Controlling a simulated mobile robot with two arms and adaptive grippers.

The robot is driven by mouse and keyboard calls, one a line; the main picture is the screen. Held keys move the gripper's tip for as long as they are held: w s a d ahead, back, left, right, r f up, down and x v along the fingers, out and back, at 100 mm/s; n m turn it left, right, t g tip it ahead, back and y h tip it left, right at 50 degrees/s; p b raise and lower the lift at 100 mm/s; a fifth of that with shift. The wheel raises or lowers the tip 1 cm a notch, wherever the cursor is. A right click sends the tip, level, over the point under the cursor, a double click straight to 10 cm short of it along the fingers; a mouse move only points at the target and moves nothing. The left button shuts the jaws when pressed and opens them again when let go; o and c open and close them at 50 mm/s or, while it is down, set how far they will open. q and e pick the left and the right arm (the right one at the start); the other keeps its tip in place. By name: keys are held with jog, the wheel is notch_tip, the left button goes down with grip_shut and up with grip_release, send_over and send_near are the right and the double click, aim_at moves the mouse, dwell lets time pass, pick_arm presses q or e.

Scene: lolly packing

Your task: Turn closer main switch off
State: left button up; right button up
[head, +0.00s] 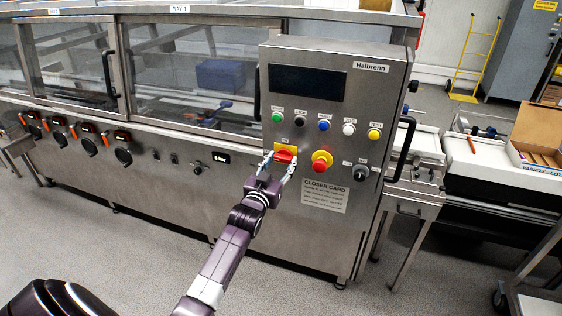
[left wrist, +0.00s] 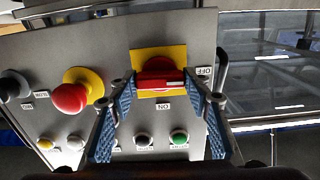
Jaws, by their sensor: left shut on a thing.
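The closer main switch is a red rotary handle on a yellow plate (head: 285,153), on the steel control panel (head: 313,111). My left gripper (head: 279,162) is at the switch, its two blue-padded fingers on either side of the handle and shut on it. In the left wrist view the red handle (left wrist: 158,74) lies crosswise between the fingertips (left wrist: 162,84). Its pale-marked end is on the side of the OFF label (left wrist: 204,72); the ON label (left wrist: 163,106) is at the plate's other edge. My right gripper is not in view.
A red mushroom button (head: 321,160) on yellow sits just right of the switch, with a dark knob (head: 360,173) beyond. Several coloured buttons (head: 324,125) line the panel above. A door handle (head: 400,149) sticks out at the panel's right edge. The floor in front is clear.

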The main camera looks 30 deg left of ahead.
pick_arm(q)
jog(key=shift+f+n, duration=0.2)
jog(key=shift+n, duration=0.1)
jog(key=o, duration=1)
jog(key=shift+o, duration=0.8)
jog(key=shift+r, duration=0.15)
jog(key=shift+s, duration=0.15)
jog(key=v, duration=1.1)
jog(key=shift+s, duration=0.35)
